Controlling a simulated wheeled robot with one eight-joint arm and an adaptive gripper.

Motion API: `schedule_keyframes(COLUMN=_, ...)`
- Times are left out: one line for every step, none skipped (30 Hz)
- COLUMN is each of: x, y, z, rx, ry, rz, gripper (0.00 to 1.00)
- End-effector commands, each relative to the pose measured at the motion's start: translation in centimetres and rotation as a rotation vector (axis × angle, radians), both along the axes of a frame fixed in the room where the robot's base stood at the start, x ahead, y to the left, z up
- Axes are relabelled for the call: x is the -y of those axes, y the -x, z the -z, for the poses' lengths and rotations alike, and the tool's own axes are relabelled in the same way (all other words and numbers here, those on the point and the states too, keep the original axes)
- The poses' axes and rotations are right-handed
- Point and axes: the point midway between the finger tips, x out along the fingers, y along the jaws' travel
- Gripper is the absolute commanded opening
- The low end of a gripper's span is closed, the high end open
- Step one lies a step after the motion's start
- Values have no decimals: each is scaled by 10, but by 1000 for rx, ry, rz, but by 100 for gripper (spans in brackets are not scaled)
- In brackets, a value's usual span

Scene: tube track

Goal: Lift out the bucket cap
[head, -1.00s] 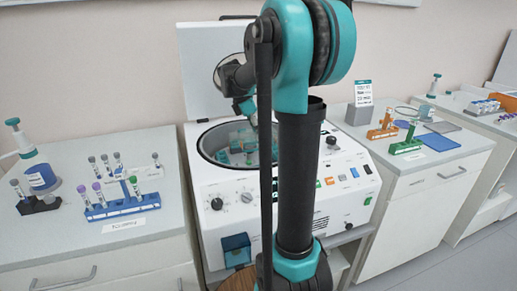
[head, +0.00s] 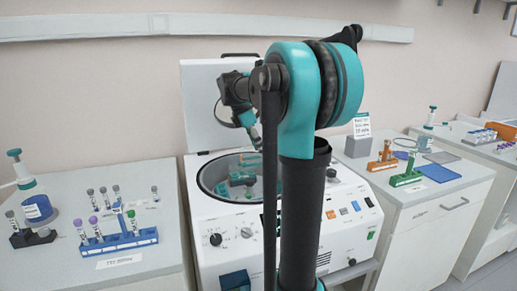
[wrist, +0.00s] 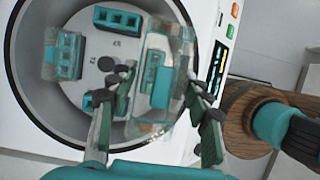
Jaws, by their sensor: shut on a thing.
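My gripper (wrist: 160,82) is shut on a clear bucket cap (wrist: 150,127), seen in the wrist view with its fingers on either side. A teal block shows through the clear plastic; whether it is in the cap or below it I cannot tell. The cap appears above the rotor (wrist: 88,85) in the round centrifuge bowl. At left, another teal bucket (wrist: 65,55) has a clear cover around it. A teal bucket (wrist: 118,20) at the top shows open slots. Another at the bottom is partly hidden by a finger. In the head view my arm hides much of the bowl.
The white centrifuge (head: 325,215) stands with its lid (head: 200,105) raised behind the bowl. A left counter holds a blue tube rack (head: 120,240) and a dark rack (head: 35,238). A right counter holds orange (head: 382,162) and green racks (head: 406,178).

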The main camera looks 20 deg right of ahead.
Motion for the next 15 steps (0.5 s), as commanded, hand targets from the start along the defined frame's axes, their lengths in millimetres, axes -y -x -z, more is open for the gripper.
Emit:
schedule_keyframes(x=0, y=0, z=-3, rx=0, ry=0, rz=0, gripper=21)
schedule_keyframes(x=0, y=0, z=-4, rx=0, ry=0, rz=0, gripper=21)
schedule_keyframes(x=0, y=0, z=-7, rx=0, ry=0, rz=0, gripper=21)
schedule_keyframes(x=0, y=0, z=-9, rx=0, ry=0, rz=0, gripper=21)
schedule_keyframes(x=0, y=0, z=-11, rx=0, ry=0, rz=0, gripper=21)
schedule_keyframes(x=0, y=0, z=-14, rx=0, ry=0, rz=0, gripper=21)
schedule_keyframes(x=0, y=0, z=-15, rx=0, ry=0, rz=0, gripper=21)
schedule_keyframes(x=0, y=0, z=-17, rx=0, ry=0, rz=0, gripper=21)
schedule_keyframes(x=0, y=0, z=-20, rx=0, ry=0, rz=0, gripper=21)
schedule_keyframes(x=0, y=0, z=-22, rx=0, ry=0, rz=0, gripper=21)
schedule_keyframes(x=0, y=0, z=-24, rx=0, ry=0, rz=0, gripper=21)
schedule_keyframes(x=0, y=0, z=-26, rx=0, ry=0, rz=0, gripper=21)
schedule_keyframes(x=0, y=0, z=-28, rx=0, ry=0, rz=0, gripper=21)
schedule_keyframes(x=0, y=0, z=-30, rx=0, ry=0, rz=0, gripper=21)
schedule_keyframes(x=0, y=0, z=-33, rx=0, ry=0, rz=0, gripper=21)
